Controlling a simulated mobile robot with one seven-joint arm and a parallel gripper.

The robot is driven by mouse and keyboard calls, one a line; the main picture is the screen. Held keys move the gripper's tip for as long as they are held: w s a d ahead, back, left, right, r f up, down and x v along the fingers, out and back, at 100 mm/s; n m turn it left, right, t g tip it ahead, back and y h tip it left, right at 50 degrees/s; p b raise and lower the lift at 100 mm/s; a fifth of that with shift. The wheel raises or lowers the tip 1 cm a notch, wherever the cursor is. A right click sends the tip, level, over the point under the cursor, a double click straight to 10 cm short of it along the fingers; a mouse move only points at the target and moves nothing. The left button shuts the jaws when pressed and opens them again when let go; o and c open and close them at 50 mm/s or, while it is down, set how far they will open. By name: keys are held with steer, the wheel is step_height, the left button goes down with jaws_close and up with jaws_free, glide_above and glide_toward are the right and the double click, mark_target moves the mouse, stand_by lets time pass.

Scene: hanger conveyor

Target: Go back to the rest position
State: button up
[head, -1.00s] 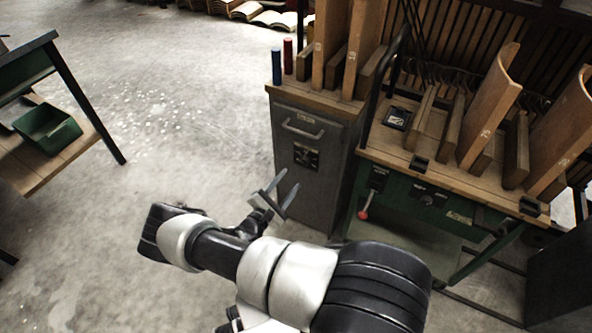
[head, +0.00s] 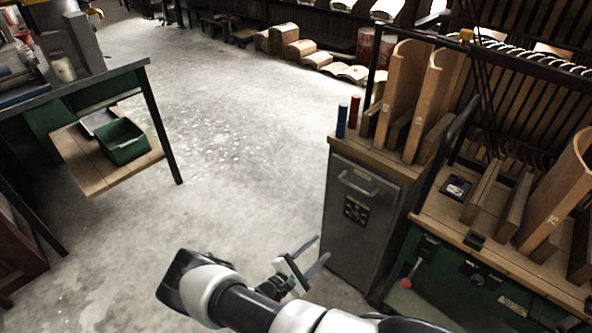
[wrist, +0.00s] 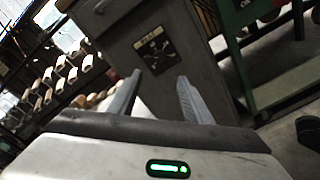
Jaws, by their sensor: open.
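My gripper (head: 314,257) is open and empty in the head view, held out over the concrete floor in front of the grey cabinet. In the wrist view its two grey fingers (wrist: 160,92) stand apart with nothing between them, and the cabinet front shows behind them. My arm is bent across the bottom of the head view.
The grey cabinet (head: 358,215) carries a blue cylinder (head: 341,121), a red cylinder (head: 354,111) and curved wooden boards. A green machine (head: 470,275) stands at the right. A workbench with a green bin (head: 122,141) stands at the left. The floor (head: 235,150) between is clear.

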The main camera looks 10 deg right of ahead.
steer(key=s+r+m+g+y, duration=0.25)
steer(key=r+m+g, duration=0.35)
steer(key=r, duration=0.8)
steer(key=s+r+m+g+y, duration=0.25)
steer(key=r+m+g, duration=0.35)
steer(key=r, duration=0.8)
steer(key=s+a+r+m+t+y, duration=0.1)
steer(key=s+r+m+t+y, duration=0.3)
steer(key=s+r, duration=0.55)
steer(key=s+a+r+m+t+y, duration=0.1)
steer(key=s+a+r+t+y, duration=0.15)
steer(key=s+r+y, duration=0.65)
step_height(320, 180, up, 25)
steer(key=w+h+p, duration=0.2)
steer(key=h+p, duration=0.2)
steer(key=p, duration=1.7)
steer(key=shift+w+d+t+p, duration=0.25)
steer(key=shift+d+t+p, duration=0.05)
steer(key=shift+t, duration=0.15)
